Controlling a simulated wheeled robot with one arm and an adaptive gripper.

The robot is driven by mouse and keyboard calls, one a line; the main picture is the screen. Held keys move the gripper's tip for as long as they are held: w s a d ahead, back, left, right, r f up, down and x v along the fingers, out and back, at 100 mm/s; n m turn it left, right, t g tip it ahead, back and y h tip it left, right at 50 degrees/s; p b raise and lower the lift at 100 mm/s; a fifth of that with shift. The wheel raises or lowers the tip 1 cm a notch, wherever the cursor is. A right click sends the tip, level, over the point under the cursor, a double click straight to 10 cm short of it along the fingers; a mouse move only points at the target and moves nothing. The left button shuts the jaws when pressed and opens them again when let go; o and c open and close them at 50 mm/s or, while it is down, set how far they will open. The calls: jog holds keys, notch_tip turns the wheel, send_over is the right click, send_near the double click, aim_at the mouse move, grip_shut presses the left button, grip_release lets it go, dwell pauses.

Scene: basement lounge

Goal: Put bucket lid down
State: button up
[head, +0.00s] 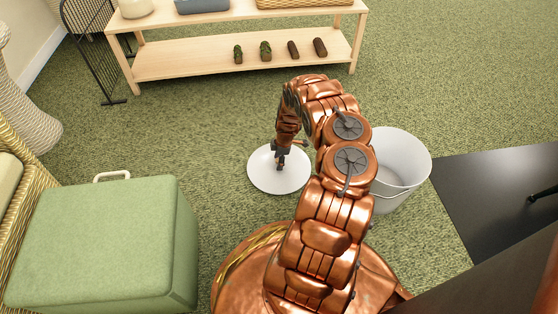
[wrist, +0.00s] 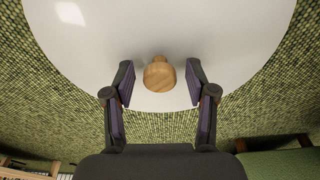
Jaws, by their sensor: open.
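The bucket lid (head: 265,180) is a white round disc on the green carpet, left of the bucket in the head view. It also fills much of the wrist view (wrist: 220,40), where its round wooden knob (wrist: 159,75) shows near its lower edge. My gripper (head: 281,163) is above the lid, pointing down. In the wrist view my gripper (wrist: 160,88) is open, with one finger on each side of the knob and gaps between. The white bucket (head: 400,165) stands upright on the carpet to the right, partly hidden by my arm.
A green storage ottoman (head: 95,240) stands at the left. A wooden shelf bench (head: 190,65) with several small dark items is at the back. A black panel (head: 490,190) lies right of the bucket. Open carpet (head: 440,80) lies at the back right.

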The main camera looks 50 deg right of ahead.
jog(key=shift+r, duration=0.1)
jog(key=s+a+r+m+g+p, duration=0.1)
jog(key=a+r+p, duration=0.1)
jog(key=r, duration=0.8)
jog(key=s+a+r+m+g+h+p, duration=0.1)
jog(key=a+r+m+p, duration=0.15)
jog(key=r, duration=0.85)
jog(key=s+a+r+m+p, duration=0.1)
jog(key=s+r+p, duration=0.1)
jog(key=r, duration=0.8)
jog(key=s+a+r+m+g, duration=0.1)
jog(key=s+a+r+m, duration=0.25)
jog(key=a+r, duration=0.85)
jog(key=s+a+r+m, duration=0.1)
jog(key=s+a+r, duration=0.3)
jog(key=s+a, duration=0.6)
jog(key=s+a+r+m+g, duration=0.1)
jog(key=s+a+r, duration=0.4)
jog(key=s+a, duration=0.5)
jog(key=s, duration=0.3)
jog(key=shift+s+r, duration=0.15)
jog(key=shift+r, duration=0.1)
jog(key=shift+r, duration=0.1)
